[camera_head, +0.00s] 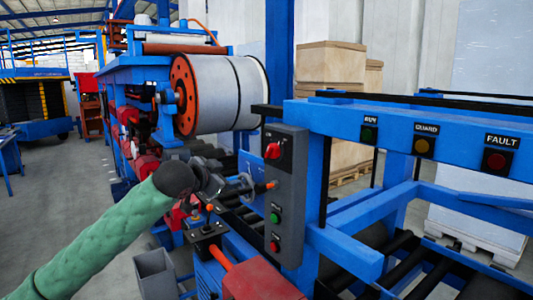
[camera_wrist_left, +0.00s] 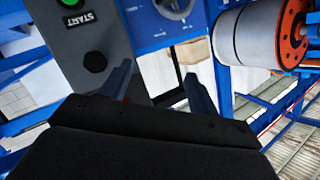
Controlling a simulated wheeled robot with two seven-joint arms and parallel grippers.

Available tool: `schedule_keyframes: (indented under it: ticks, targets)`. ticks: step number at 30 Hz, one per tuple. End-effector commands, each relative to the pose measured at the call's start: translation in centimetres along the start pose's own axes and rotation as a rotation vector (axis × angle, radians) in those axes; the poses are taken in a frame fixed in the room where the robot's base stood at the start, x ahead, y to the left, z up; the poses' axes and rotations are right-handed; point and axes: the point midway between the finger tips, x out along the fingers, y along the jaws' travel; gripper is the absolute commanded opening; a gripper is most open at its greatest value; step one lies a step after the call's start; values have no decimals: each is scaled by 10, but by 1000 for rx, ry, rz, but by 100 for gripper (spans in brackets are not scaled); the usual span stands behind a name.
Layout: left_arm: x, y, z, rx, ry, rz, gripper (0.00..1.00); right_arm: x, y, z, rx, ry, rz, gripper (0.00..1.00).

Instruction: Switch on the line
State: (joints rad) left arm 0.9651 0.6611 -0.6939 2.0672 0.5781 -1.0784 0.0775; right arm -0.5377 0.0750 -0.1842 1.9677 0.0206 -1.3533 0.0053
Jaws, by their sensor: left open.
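A grey control box (camera_head: 287,190) stands at the centre of the head view. It has a red rotary knob (camera_head: 272,151) at the top, a green button (camera_head: 274,217) and a red button (camera_head: 274,247) below. My left gripper (camera_head: 228,187) is left of the box, at a height between knob and green button. It is open and seems empty. In the left wrist view, its two fingers (camera_wrist_left: 160,90) are apart. My right gripper is not in view.
RUN (camera_head: 369,134), GUARD (camera_head: 424,146) and FAULT (camera_head: 495,160) lamps sit on a blue beam and look dull. A large white coil (camera_head: 222,95) is behind. A red box (camera_head: 260,280) and an orange-tipped lever (camera_head: 264,186) are near the control box.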

Motion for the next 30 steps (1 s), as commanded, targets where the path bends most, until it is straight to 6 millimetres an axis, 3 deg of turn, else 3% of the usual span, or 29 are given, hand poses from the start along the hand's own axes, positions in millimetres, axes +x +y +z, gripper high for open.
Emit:
schedule_keyframes:
  ticks: [6, 15, 23, 30]
  targets:
    - [-6, 2, -37, -99, 135, 162, 60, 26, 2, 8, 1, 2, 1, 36]
    - [-13, 25, -68, -383, 325, 375, 60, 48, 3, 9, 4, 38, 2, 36]
    - [-15, 26, -82, -460, 384, 411, 60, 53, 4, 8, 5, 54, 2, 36]
    - [3, 32, -93, -459, 383, 410, 60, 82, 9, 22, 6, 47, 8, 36]
